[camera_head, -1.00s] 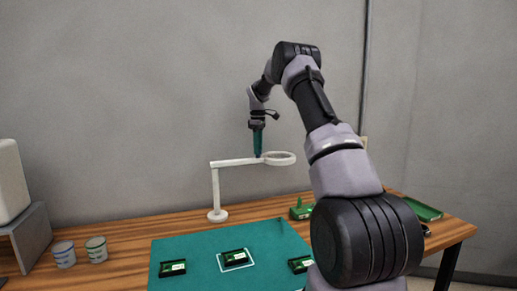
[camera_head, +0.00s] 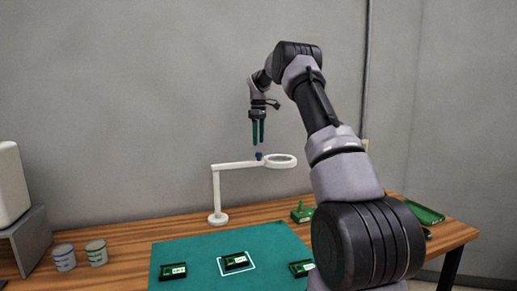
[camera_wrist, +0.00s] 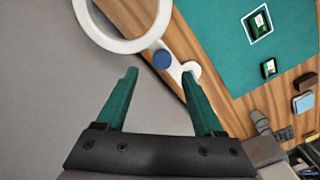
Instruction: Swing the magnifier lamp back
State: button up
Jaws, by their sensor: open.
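The white magnifier lamp (camera_head: 217,188) stands on the table toward the back, its arm reaching right to a ring head (camera_head: 281,161). A small blue knob (camera_head: 259,156) sits on the arm beside the ring. My gripper (camera_head: 258,144) is open and empty, above the knob and apart from it. In the wrist view, the lamp ring (camera_wrist: 122,46) is at the top and the blue knob (camera_wrist: 162,59) is beyond the spread green fingers (camera_wrist: 158,103), between their lines but not held.
A teal mat (camera_head: 200,252) with several green circuit boards covers the table front, one board (camera_head: 236,261) inside a white outline. Two small cups (camera_head: 96,253) and a grey stand (camera_head: 33,238) are at left. A green tray (camera_head: 424,212) lies at right.

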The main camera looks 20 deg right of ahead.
notch_tip(320, 180, up, 5)
jog(key=shift+r, duration=0.2)
dwell(0.4)
jog(key=s+a+r+m+t, duration=0.2)
jog(key=s+a+r+m, duration=0.15)
jog(key=s+r, duration=0.55)
jog(key=s+a+r+m+t, duration=0.15)
jog(key=s+a+r, duration=0.3)
jog(key=s, duration=0.85)
jog(key=s+a+f+m+t, duration=0.1)
jog(key=s+f+m, duration=0.1)
jog(key=s, duration=0.6)
jog(key=s+a+f+m+t+y, duration=0.1)
jog(key=s+a+f+m, duration=0.1)
jog(key=s, duration=0.6)
jog(key=s+a+f+m+t+y, duration=0.1)
jog(key=s+f+m, duration=0.3)
jog(key=s, duration=0.4)
jog(key=shift+a+f+t, duration=0.15)
jog(key=shift+a+t, duration=0.2)
jog(key=shift+a, duration=0.15)
